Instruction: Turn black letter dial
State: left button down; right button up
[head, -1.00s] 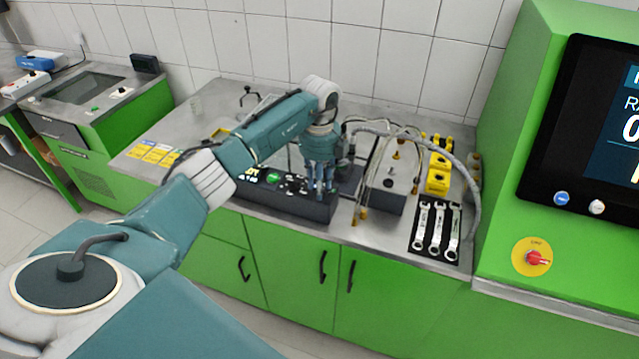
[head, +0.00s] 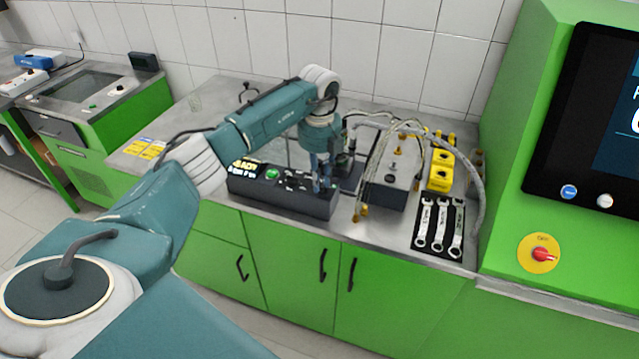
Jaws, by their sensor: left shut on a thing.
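A long black control box (head: 275,197) sits near the front edge of the steel bench. Its top carries a small lit display (head: 243,169), a green button (head: 272,173) and dark controls (head: 297,180). My left gripper (head: 321,187) points straight down at the right end of the box top. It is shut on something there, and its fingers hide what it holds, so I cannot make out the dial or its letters. My right gripper is not in view.
A grey pump block (head: 390,188) with hoses stands right of the gripper, close by. Yellow blocks (head: 440,171) and several wrenches on a black mat (head: 438,226) lie further right. A green cabinet with a screen (head: 600,115) and a red switch (head: 543,255) rises at far right.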

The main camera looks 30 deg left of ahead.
aim_at(321, 182)
pick_arm(q)
jog(key=m+b, duration=0.2)
jog(key=m, duration=0.1)
jog(key=shift+w+m, duration=0.15)
jog(key=shift+m, duration=0.25)
jog(key=m+b, duration=0.1)
jog(key=m, duration=0.2)
jog(key=shift+m, duration=0.3)
jog(key=m+b, duration=0.1)
jog(key=m, duration=0.3)
jog(key=shift+w+b, duration=0.15)
jog(key=shift+b, duration=0.2)
jog(key=shift+m+b, duration=0.35)
jog(key=shift+m, duration=1.55)
jog(key=shift+r, duration=0.1)
jog(key=c, duration=1.6)
grip_release()
jog(key=shift+c, duration=0.2)
notch_tip(321, 182, up, 12)
